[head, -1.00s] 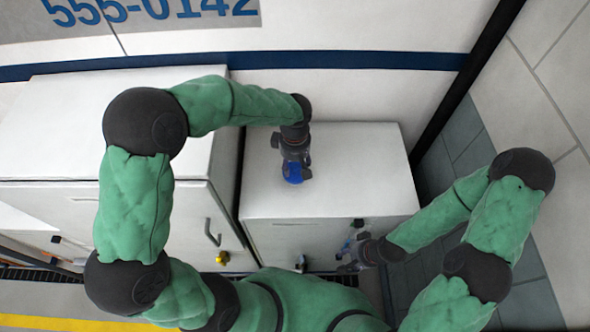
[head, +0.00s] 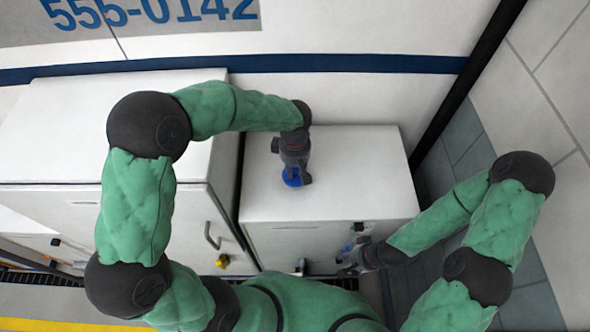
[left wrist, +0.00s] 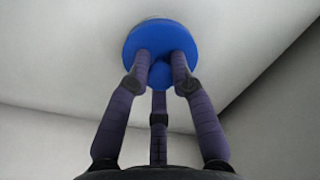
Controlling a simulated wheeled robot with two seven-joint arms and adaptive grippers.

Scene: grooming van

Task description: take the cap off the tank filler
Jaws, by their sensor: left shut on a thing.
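The blue round cap (head: 291,179) is on the top of the white tank box (head: 350,190), toward its left side. In the left wrist view the cap (left wrist: 135,45) shows as a blue disc with a knob in its middle. My left gripper (head: 296,172) comes down over the cap, its fingers (left wrist: 161,68) shut around the knob. The cap appears to rest at the white surface; any filler neck beneath is hidden. My right gripper (head: 350,262) is low in front of the tank box, away from the cap; its fingers are too small and dark to read.
A larger white cabinet (head: 60,125) with a handle stands left of the tank box, with a narrow gap between. The van wall with a blue stripe (head: 350,62) is behind. The box top right of the cap is clear.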

